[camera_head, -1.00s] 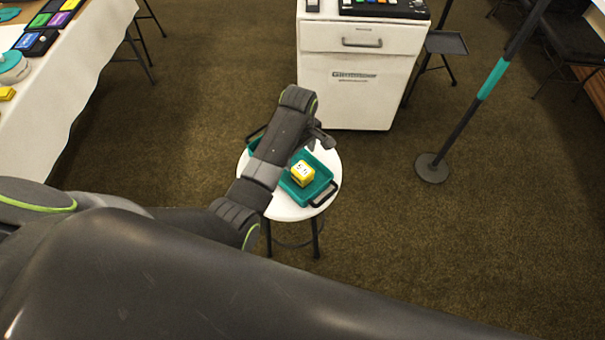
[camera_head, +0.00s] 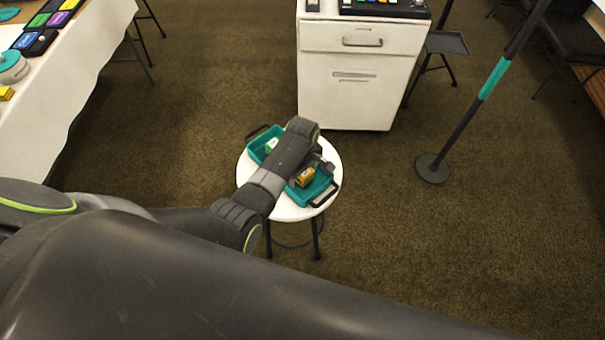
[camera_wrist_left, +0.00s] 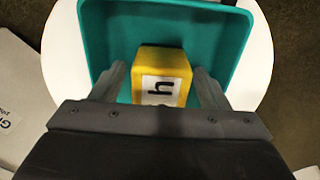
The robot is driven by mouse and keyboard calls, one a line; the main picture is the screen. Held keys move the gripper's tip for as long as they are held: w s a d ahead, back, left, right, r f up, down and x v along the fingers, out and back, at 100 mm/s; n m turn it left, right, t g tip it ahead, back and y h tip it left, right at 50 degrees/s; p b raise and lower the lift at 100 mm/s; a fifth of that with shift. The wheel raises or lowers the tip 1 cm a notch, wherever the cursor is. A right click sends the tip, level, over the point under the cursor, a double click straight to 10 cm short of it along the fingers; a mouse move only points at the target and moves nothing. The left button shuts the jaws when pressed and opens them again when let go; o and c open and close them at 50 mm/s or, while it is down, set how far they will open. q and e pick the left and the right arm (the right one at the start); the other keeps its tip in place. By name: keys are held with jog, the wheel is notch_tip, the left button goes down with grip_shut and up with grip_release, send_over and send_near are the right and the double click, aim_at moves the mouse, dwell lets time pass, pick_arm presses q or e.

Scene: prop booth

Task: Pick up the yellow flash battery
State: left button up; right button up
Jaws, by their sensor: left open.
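The yellow flash battery (camera_head: 306,177) lies in the right part of a teal tray (camera_head: 325,187) with black handles. The tray rests on a small round white stool (camera_head: 287,212). In the left wrist view the battery (camera_wrist_left: 163,65) shows a white label with a black mark, and the teal tray (camera_wrist_left: 232,30) surrounds it. My left gripper (camera_wrist_left: 160,88) is open, with one finger on each side of the battery. In the head view my left gripper (camera_head: 315,165) is over the tray and partly hides the battery. My right gripper is not in view.
A green and white item (camera_head: 271,145) lies in the left part of the tray. A white cabinet (camera_head: 362,90) stands behind the stool. A pole on a round base (camera_head: 432,168) stands to the right. A white-draped table (camera_head: 75,70) is at the left.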

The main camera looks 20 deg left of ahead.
pick_arm(q)
jog(key=shift+c, duration=0.4)
jog(key=c, duration=1.2)
jog(key=shift+r, duration=0.1)
notch_tip(320, 180, up, 10)
jog(key=shift+f+p, duration=0.1)
jog(key=shift+p, duration=0.5)
